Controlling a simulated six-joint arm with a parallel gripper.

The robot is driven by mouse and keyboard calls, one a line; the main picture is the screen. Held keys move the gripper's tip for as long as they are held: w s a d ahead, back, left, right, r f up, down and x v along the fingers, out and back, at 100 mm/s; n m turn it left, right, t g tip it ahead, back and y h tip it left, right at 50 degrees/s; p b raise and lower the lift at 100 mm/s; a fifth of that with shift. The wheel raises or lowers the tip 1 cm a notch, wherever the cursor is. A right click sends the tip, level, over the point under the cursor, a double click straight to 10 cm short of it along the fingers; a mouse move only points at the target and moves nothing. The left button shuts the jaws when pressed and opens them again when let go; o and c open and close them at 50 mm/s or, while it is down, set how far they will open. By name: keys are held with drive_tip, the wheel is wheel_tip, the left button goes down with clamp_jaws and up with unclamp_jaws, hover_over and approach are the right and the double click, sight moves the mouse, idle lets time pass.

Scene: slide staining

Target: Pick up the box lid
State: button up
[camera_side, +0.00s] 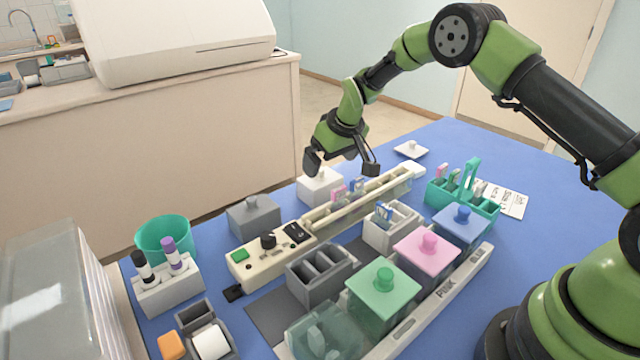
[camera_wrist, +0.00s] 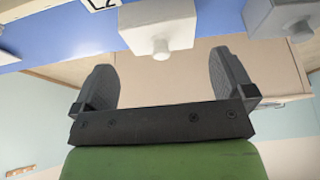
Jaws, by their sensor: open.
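My gripper (camera_side: 341,165) is open and empty, pointing down above and slightly behind a white box with a knobbed lid (camera_side: 320,186). In the wrist view, the white box's knob (camera_wrist: 160,48) lies beyond the open fingers (camera_wrist: 161,80), roughly centred between them and apart from them. A grey box with a knobbed lid (camera_side: 254,216) stands to its left; it seems to be the knobbed one at upper right in the wrist view (camera_wrist: 283,20). Which lid the task means, I cannot tell.
A long cream staining unit (camera_side: 268,262) stands just in front of the white box. Jars with green (camera_side: 383,290), pink (camera_side: 427,252) and blue (camera_side: 461,222) lids sit in a tray. A teal rack (camera_side: 480,207) is at right. Blue table (camera_side: 425,138) is clear around the loose lid.

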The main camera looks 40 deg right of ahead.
sight(323, 179)
drive_tip(key=shift+x, duration=3.7)
drive_tip(key=c, duration=0.5)
